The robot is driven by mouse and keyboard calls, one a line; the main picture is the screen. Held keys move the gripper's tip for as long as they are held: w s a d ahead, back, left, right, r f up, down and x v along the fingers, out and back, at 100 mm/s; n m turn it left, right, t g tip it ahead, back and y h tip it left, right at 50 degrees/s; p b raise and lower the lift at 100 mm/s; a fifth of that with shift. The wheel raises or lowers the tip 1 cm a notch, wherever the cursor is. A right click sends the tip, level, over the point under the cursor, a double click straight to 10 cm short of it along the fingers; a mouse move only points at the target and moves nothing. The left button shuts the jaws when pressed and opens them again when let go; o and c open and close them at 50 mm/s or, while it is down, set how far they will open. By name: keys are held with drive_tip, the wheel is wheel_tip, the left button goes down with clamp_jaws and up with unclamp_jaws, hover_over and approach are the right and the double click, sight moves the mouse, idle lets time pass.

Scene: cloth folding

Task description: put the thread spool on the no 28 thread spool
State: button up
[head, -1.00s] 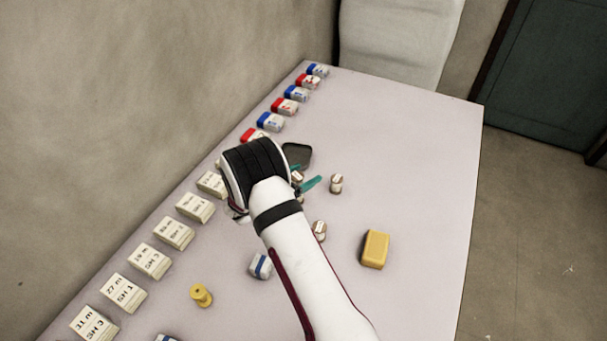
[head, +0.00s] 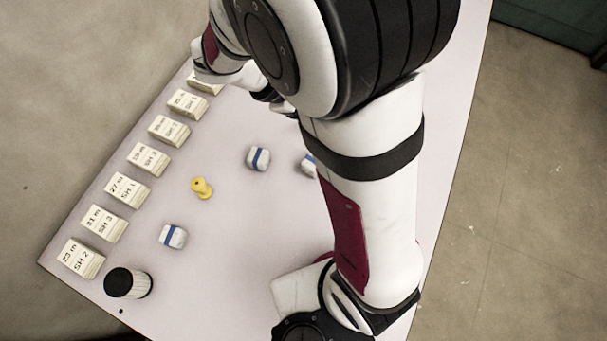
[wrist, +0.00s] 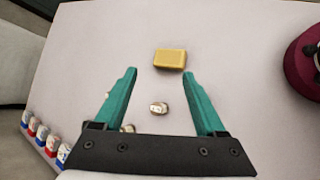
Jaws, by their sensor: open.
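A small pale spool-shaped piece with a label (wrist: 158,108) stands on the table in the wrist view, between the fingers' lines and nearer their bases. A second such piece (wrist: 128,128) is partly hidden behind the gripper's left finger base. No number on either can be read. A yellow thread spool (head: 202,187) sits on the table in the head view, left of my arm. My gripper (wrist: 160,73) has its two teal fingers apart, with nothing held between them. In the head view my arm hides the gripper's fingers and the small labelled pieces.
A yellow block (wrist: 170,59) lies beyond the fingertips. Blue-banded white blocks (head: 258,158) lie near the yellow spool. Labelled card stacks (head: 127,190) line the table's left edge. A black-topped cylinder (head: 128,283) stands near the front corner. Red and blue boxes (wrist: 42,133) line one edge.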

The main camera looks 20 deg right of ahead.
drive_tip(key=s+a+r+m+y, duration=0.1)
drive_tip(key=s+a+m+y, duration=0.4)
drive_tip(key=s+m, duration=0.3)
drive_tip(key=s+a+r+m+y, duration=0.2)
drive_tip(key=s+a+m+y, duration=0.3)
drive_tip(key=s, duration=0.4)
drive_tip(key=a+m, duration=0.1)
drive_tip(key=m, duration=0.1)
drive_tip(key=shift+m+y, duration=0.4)
